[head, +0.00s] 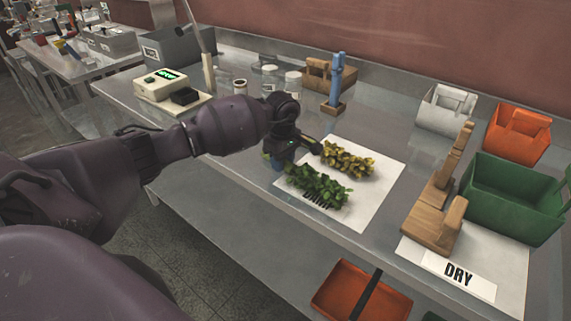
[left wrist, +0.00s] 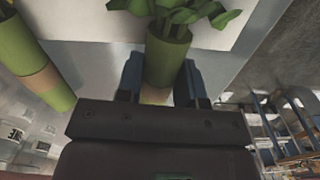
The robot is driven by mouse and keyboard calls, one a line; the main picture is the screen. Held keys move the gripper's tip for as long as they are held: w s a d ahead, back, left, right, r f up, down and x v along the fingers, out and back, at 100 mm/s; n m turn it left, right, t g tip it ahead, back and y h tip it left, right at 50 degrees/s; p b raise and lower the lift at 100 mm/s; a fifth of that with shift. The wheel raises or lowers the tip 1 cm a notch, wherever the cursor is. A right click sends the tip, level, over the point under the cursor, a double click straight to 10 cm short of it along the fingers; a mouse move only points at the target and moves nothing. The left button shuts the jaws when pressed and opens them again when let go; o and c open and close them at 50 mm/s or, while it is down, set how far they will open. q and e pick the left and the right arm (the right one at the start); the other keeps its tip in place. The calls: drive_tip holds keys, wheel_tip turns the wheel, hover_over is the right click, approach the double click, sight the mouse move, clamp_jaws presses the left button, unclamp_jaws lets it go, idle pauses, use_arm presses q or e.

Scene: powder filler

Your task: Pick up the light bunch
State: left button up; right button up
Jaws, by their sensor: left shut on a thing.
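Two leafy bunches lie side by side on a white sheet (head: 370,201) on the steel bench. The nearer bunch (head: 317,186) has darker green leaves, and the farther one (head: 350,160) is yellow-green. My left gripper (head: 277,163) is at the stem end of the darker bunch. In the left wrist view my left gripper (left wrist: 162,88) has its two fingers around the thick green stem (left wrist: 168,55) of the green-leaved bunch. The other bunch's stem (left wrist: 22,45), with a tan band, passes at the left, outside the fingers. My right gripper is not in view.
A scale (head: 166,84) stands at the back left, with jars (head: 293,82) and a blue stand (head: 335,85) behind the bunches. White (head: 445,108), orange (head: 519,132) and green (head: 513,195) bins stand at the right. A wooden rack (head: 437,218) is near the DRY label (head: 459,275).

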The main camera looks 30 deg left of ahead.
use_arm(q)
wheel_tip(320, 180, up, 20)
idle(0.4)
drive_tip(key=shift+f, duration=0.1)
